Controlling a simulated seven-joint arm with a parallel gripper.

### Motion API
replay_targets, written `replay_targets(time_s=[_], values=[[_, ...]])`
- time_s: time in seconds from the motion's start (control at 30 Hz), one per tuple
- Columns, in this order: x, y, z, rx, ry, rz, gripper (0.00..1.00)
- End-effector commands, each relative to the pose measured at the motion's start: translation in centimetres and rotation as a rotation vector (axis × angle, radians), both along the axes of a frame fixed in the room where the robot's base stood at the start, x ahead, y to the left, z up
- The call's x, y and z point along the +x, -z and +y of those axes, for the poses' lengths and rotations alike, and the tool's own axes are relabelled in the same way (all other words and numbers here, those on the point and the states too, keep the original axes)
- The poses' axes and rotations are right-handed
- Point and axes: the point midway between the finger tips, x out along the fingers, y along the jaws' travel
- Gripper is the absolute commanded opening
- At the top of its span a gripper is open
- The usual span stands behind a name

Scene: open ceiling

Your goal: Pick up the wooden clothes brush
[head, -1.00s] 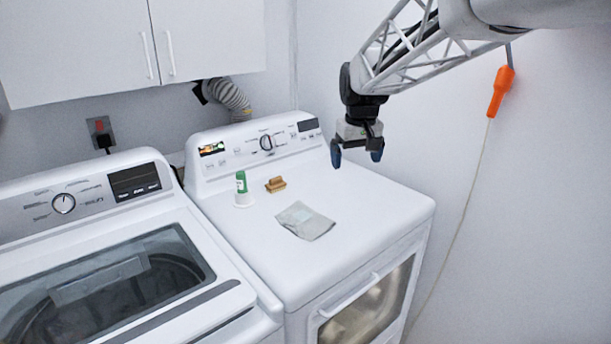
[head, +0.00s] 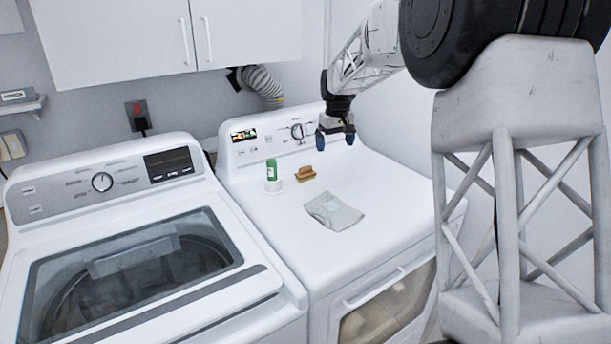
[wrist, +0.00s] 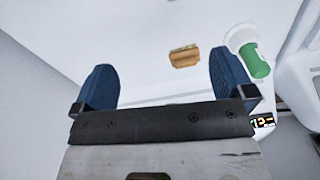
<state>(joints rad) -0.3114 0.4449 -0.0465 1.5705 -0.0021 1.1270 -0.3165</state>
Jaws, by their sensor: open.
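The wooden clothes brush (head: 305,174) lies on the white top of the right-hand machine, near its control panel. In the wrist view the brush (wrist: 184,56) shows beyond my fingertips, between the two blue fingers and closer to the right one. My gripper (head: 335,140) is open and empty, above the machine top, to the right of the brush and apart from it. Its blue fingers also show in the wrist view (wrist: 162,75).
A grey folded cloth (head: 333,212) lies in front. The control panel (head: 270,135) rises behind. The machine top's right side is clear.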

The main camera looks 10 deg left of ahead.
Motion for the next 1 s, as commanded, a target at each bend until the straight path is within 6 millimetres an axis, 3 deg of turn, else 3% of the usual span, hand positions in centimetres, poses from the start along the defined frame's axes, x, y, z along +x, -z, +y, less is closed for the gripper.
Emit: replay_targets(time_s=[0.3,0.6,1.0], values=[[5.0,4.5,5.6,-0.008,-0.077,0.023,1.0],[8.4,8.4,10.2,-0.014,-0.138,0.038,1.0],[9.4,9.7,11.7,-0.016,-0.158,0.042,1.0]])
